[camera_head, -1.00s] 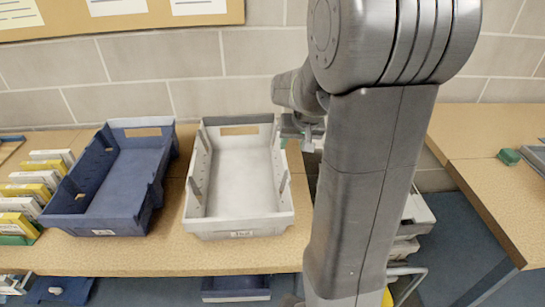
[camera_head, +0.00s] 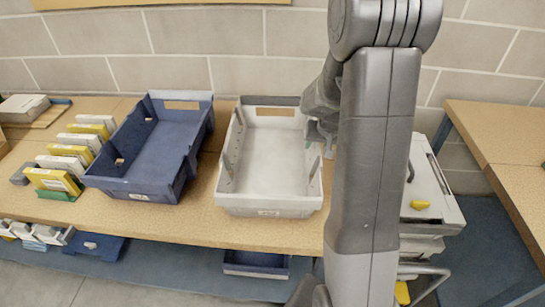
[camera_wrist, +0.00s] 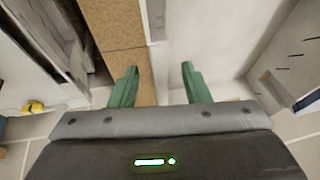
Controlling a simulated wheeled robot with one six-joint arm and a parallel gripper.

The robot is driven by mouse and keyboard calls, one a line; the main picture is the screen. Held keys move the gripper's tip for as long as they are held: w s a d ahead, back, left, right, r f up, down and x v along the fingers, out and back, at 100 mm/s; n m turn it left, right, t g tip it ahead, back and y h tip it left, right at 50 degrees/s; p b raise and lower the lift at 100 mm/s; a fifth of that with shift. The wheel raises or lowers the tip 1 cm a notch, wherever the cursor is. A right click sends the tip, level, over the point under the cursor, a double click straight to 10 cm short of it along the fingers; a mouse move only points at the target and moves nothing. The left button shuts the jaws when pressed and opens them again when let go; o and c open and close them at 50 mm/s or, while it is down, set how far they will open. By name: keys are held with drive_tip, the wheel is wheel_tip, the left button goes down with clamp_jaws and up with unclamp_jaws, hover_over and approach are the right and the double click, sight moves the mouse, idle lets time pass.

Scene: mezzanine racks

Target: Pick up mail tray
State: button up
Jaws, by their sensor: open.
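A white-grey mail tray (camera_head: 226,190) stands on the wooden bench, upright and empty. A blue mail tray (camera_head: 113,182), also empty, stands to its left. My gripper (camera_head: 322,135) is at the white tray's right side wall, partly hidden behind my arm. In the wrist view my gripper (camera_wrist: 158,72) shows two green fingers wide apart with nothing held. A pale wall, seemingly the white tray's side (camera_wrist: 156,55), shows between the fingers. The picture does not tell how far below them it lies.
Yellow and white boxes (camera_head: 56,180) stand in a row left of the blue tray. A grey cart (camera_head: 432,205) stands right of the bench (camera_head: 60,215). Another wooden table (camera_head: 500,125) is at far right. A brick wall (camera_head: 200,60) closes the back.

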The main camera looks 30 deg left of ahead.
drive_tip(key=shift+x, duration=1.5)
clamp_jaws()
